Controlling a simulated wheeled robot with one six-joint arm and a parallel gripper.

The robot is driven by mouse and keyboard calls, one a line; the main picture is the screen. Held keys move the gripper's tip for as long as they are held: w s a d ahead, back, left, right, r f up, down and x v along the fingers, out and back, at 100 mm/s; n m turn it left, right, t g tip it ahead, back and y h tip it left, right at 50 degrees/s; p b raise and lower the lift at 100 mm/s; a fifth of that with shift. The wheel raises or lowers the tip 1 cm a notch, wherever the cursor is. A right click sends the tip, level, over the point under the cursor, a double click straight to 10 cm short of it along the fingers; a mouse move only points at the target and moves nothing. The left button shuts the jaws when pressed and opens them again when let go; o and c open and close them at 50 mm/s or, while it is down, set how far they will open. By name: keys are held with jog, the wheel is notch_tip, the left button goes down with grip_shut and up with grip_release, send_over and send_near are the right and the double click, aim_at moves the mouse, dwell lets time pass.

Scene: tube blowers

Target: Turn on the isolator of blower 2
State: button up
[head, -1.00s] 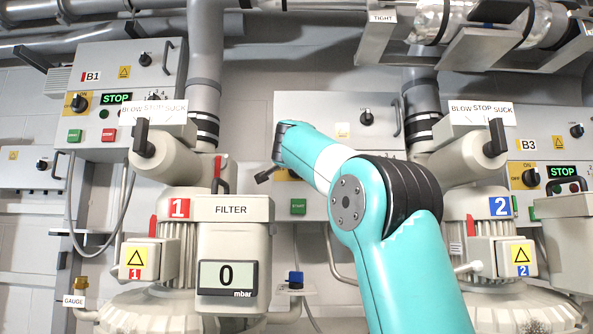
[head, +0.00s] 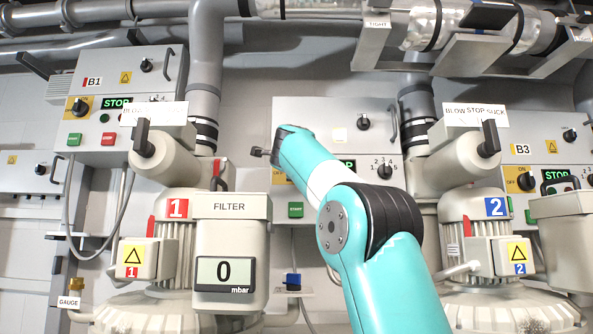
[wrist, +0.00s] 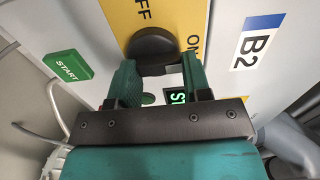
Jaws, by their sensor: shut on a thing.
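The isolator of blower 2 is a round black knob (wrist: 153,45) on a yellow plate (wrist: 118,14) with the words OFF and ON, on the panel marked B2 (wrist: 257,42). In the wrist view my gripper (wrist: 158,70) has its two green fingers on either side of the knob and is shut on it. The fingers hide part of the knob, so I cannot tell which word it points to. In the head view my teal arm hides the knob, and only a strip of the yellow plate (head: 278,178) shows.
A green START button (wrist: 68,66) and a partly covered lit display (wrist: 180,97) are near the fingers. In the head view a numbered selector (head: 384,172) is right of my wrist. Blower 1 (head: 178,208) and blower 2 (head: 497,207) flank my arm; the FILTER box (head: 231,207) is left.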

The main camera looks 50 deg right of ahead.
jog(key=shift+m, duration=0.3)
jog(key=o, duration=0.9)
jog(key=shift+b+v, duration=2.05)
jog(key=shift+v, duration=6.6)
